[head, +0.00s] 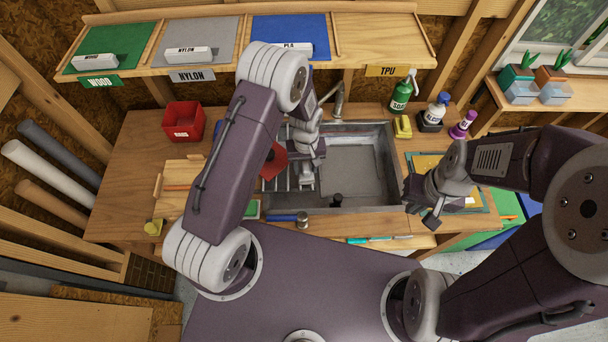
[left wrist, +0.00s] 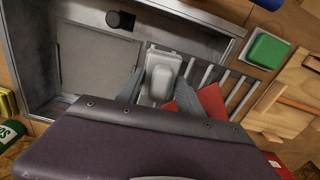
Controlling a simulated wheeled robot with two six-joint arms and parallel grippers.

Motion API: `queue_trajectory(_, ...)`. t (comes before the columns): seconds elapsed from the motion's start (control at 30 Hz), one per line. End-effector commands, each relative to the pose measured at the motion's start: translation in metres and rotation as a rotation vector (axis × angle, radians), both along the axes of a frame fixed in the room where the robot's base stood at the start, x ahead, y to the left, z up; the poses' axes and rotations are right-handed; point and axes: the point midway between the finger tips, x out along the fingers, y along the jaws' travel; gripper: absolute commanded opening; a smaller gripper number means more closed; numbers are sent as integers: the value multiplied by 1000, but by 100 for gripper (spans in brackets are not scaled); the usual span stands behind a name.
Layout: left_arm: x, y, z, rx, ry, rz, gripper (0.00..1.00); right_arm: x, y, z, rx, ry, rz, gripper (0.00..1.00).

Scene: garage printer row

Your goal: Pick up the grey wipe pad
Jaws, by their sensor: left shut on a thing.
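The grey wipe pad (left wrist: 160,83) is a pale grey, rounded block in the left wrist view, between the two fingers of my left gripper (left wrist: 158,92). In the head view the pad (head: 306,182) shows only in part below my left gripper (head: 306,168), at the left part of the sink beside the rack bars. My left gripper is shut on it. I cannot tell whether the pad is lifted clear of what lies under it. My right gripper (head: 421,207) is open and empty, over the counter right of the sink.
The steel sink (head: 385,150) has a bare basin right of the pad. A red piece (left wrist: 207,103) lies on the rack bars close to my left gripper. A red bin (head: 183,121) stands left; a green soap bottle (head: 401,95) and yellow sponge (head: 403,127) stand right.

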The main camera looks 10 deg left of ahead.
Motion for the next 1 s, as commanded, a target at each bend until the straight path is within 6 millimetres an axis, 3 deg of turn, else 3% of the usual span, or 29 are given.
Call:
queue_trajectory(0.03, 11, -9, 0, -2, -9, -6, 5, 0, 0, -10, 0, 0, 0, 0)
queue_trajectory(0.4, 69, -62, 50, -2, -6, -4, 5, 0, 0, -38, 0, 0, 0, 0)
queue_trajectory(0.6, 80, -73, 62, 0, -2, -2, 5, 0, 0, -41, 0, 0, 0, 0)
queue_trajectory(0.87, 81, -74, 64, -1, -1, -2, 5, 0, 0, -41, 0, 0, 0, 0)
queue_trajectory(0.9, 81, -74, 64, -1, -1, -2, 41, 0, 0, -41, 0, 0, 0, 0)
queue_trajectory(1.0, 81, -74, 64, -1, -1, -2, 13, 0, 0, -41, 0, 0, 0, 0)
